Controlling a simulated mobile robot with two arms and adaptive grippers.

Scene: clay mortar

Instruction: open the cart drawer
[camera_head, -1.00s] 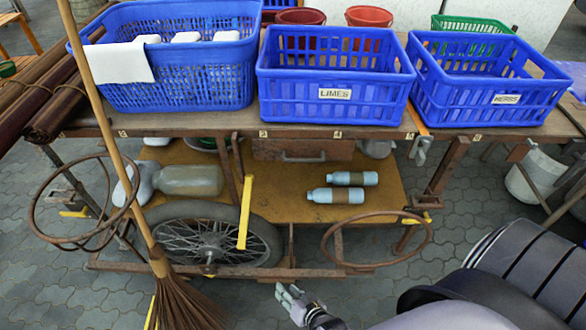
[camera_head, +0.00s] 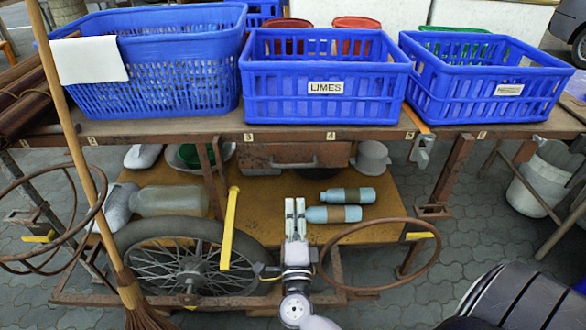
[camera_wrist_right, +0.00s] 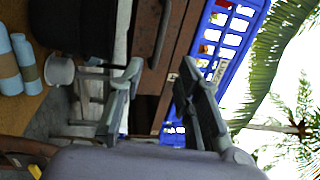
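The cart drawer (camera_head: 318,151) is a rusty brown front under the tabletop, with a grey bar handle (camera_head: 293,165) along its lower part. It looks shut. My right gripper (camera_head: 295,203) points at the drawer from in front and below the handle in the head view. In the right wrist view its two fingers (camera_wrist_right: 159,77) are apart with nothing between them, and the drawer front (camera_wrist_right: 178,55) and dark handle (camera_wrist_right: 160,33) lie ahead, apart from the fingertips. My left gripper is not in view.
Blue crates (camera_head: 325,110) stand on the tabletop (camera_head: 290,132) above the drawer. Two pale bottles (camera_head: 335,214) lie on the lower shelf (camera_head: 262,210), close right of my gripper. A yellow bar (camera_head: 230,228) and a spoked wheel (camera_head: 190,262) are to its left, a rusty ring (camera_head: 435,260) to its right.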

